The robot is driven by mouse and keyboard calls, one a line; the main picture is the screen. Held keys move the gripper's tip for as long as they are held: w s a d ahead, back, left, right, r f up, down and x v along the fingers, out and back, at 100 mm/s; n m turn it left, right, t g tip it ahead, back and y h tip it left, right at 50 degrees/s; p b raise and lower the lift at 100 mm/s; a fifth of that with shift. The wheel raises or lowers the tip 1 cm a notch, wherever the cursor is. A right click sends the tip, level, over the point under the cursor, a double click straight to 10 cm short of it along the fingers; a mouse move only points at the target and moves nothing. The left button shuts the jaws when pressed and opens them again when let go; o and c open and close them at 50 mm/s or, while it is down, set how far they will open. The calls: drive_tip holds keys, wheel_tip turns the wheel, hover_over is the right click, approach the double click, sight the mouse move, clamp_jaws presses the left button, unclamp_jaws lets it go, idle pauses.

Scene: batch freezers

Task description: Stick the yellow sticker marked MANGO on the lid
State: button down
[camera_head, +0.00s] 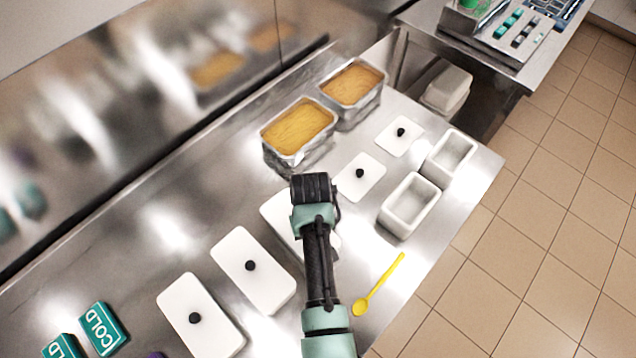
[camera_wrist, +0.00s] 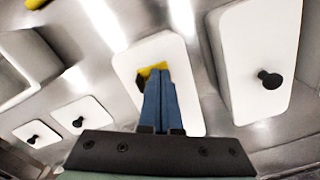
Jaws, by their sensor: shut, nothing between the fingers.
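A white lid (camera_wrist: 170,48) lies under my gripper (camera_wrist: 157,76) in the wrist view. A small yellow patch, likely the sticker (camera_wrist: 150,67), shows on the lid at the fingertips; its lettering is not readable. A black knob beside it is partly covered by my fingers. My blue fingers are shut together with nothing between them, their tips at or very near the patch; contact cannot be told. In the head view the same lid (camera_head: 275,213) is mostly hidden by my arm, and the fingers and the patch are out of sight.
Two more long white lids (camera_head: 253,270) (camera_head: 200,316) lie to the left. Two small lids (camera_head: 359,178) (camera_head: 400,136), empty white tubs (camera_head: 382,214) and filled metal pans (camera_head: 268,153) stand beyond. A yellow spoon (camera_head: 379,283) lies near the counter's front edge. Teal COLD packs (camera_head: 103,328) lie lower left.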

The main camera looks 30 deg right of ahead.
wheel_tip(320, 180, up, 7)
drive_tip(key=p, duration=0.6)
drive_tip(key=shift+p, duration=0.35)
idle(0.5)
drive_tip(key=w+r+t+h+b, duration=0.2)
drive_tip(key=w+r+t+b, duration=0.45)
drive_tip(key=w+r, duration=0.85)
drive_tip(key=w+a+r+t+b, duration=0.15)
drive_tip(key=r+t, duration=0.25)
drive_tip(key=r, duration=0.5)
drive_tip(key=w+a+r+t, duration=0.2)
drive_tip(key=w+r+t, duration=0.15)
drive_tip(key=r, duration=0.55)
drive_tip(key=s+a+r+n+t+b, duration=0.1)
drive_tip(key=s+a+r+t, duration=0.25)
drive_tip(key=r, duration=0.45)
drive_tip(key=s+a+r+t+b, duration=0.2)
drive_tip(key=s+r+t, duration=0.15)
drive_tip(key=r, duration=0.55)
drive_tip(key=s+a+r+t+y+b, duration=0.1)
drive_tip(key=s+r+t, duration=0.2)
drive_tip(key=s+r, duration=0.2)
drive_tip(key=s+a+r+n+t+y, duration=0.1)
drive_tip(key=s+a+r+t, duration=0.1)
drive_tip(key=s+r, duration=0.4)
drive_tip(key=shift+s+a+r+t+b, duration=0.15)
drive_tip(key=shift+s+a+t+b, duration=0.2)
drive_tip(key=shift+s+t, duration=0.5)
